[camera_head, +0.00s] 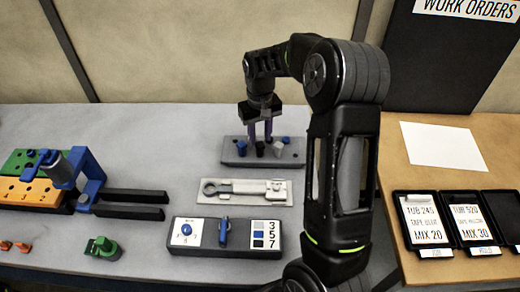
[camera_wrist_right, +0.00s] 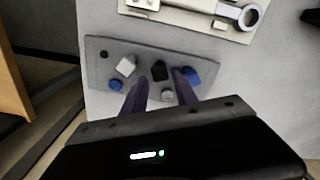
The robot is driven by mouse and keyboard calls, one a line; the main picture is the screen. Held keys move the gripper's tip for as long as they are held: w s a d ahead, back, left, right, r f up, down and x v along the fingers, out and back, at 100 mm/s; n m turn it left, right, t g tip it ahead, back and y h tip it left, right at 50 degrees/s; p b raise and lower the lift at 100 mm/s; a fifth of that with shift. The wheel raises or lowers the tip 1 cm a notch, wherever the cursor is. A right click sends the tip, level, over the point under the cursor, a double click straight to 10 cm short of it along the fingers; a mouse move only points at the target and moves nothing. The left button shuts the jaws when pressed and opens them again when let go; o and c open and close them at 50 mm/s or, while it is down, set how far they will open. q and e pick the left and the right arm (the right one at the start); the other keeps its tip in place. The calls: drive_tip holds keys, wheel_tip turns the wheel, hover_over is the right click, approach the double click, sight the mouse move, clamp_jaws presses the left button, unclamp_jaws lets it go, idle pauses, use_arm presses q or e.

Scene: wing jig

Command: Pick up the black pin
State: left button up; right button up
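The black pin (camera_wrist_right: 159,70) stands in a grey pin block (camera_wrist_right: 104,51), in the middle of several pins. My right gripper (camera_wrist_right: 161,82) is open, with its two purple fingers pointing down at the block and a gap between them. In the wrist view the black pin shows between the fingertips, with clear space on both sides. In the head view the right gripper (camera_head: 260,138) is over the block (camera_head: 232,161), and the black pin is hard to make out between the fingers. My left gripper is not in view.
A white pin (camera_wrist_right: 126,66), a grey pin (camera_wrist_right: 167,95) and blue pins (camera_wrist_right: 191,77) stand close around the fingers. In front lie a light plate with a wrench-like part (camera_head: 240,200) and a dark panel (camera_head: 183,252). A blue, orange and green fixture (camera_head: 93,181) stands left.

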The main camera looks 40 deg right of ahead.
sight(260, 144)
wheel_tip(260, 144, down, 5)
drive_tip(key=shift+f+b, duration=0.1)
drive_tip(key=shift+b, duration=1)
clamp_jaws()
